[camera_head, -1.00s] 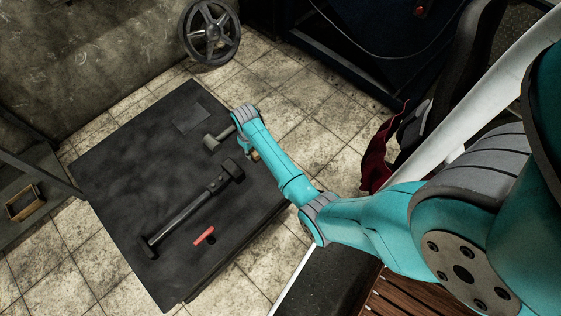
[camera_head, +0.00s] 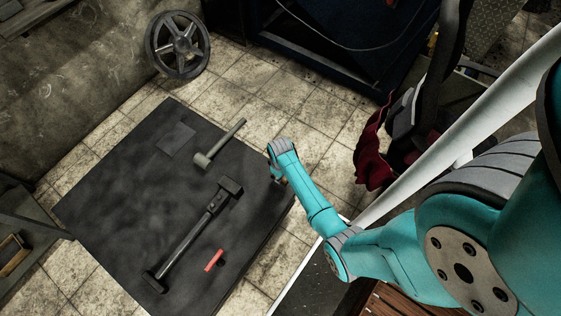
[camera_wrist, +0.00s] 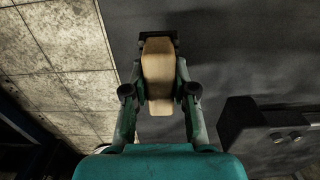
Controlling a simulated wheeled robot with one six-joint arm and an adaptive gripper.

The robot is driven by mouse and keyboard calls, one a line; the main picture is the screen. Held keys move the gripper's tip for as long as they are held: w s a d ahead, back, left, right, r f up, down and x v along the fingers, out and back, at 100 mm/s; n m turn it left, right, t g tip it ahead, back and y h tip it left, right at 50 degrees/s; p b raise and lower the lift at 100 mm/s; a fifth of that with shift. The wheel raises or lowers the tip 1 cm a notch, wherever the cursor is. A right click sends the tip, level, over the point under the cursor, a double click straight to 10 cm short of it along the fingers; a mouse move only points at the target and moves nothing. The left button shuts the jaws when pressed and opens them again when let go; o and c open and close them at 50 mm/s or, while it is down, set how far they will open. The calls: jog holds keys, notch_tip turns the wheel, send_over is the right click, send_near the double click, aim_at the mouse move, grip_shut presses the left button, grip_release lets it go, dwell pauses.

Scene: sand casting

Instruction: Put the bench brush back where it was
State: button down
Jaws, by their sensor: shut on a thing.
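The bench brush (camera_wrist: 158,75) shows in the wrist view as a pale wooden block with a dark far end. My gripper (camera_wrist: 160,92) is shut on it, with one finger on each side. The dark table top (camera_wrist: 215,60) lies below it, with the tiled floor to the left; I cannot tell whether the brush touches the table. In the head view my gripper (camera_head: 279,179) is near the right edge of the black table (camera_head: 110,215). My own arm hides most of the gripper and the brush there.
A small mallet (camera_head: 204,160), a long sledgehammer (camera_head: 200,228) and a red piece (camera_head: 214,260) lie on the table. A darker square patch (camera_head: 176,140) is at its far side. A spoked wheel (camera_head: 178,45) leans at the wall. The table's left part is clear.

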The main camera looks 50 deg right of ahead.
jog(key=shift+f, duration=2)
jog(key=c, duration=0.9)
grip_release()
jog(key=shift+f, duration=0.15)
jog(key=shift+c, duration=0.2)
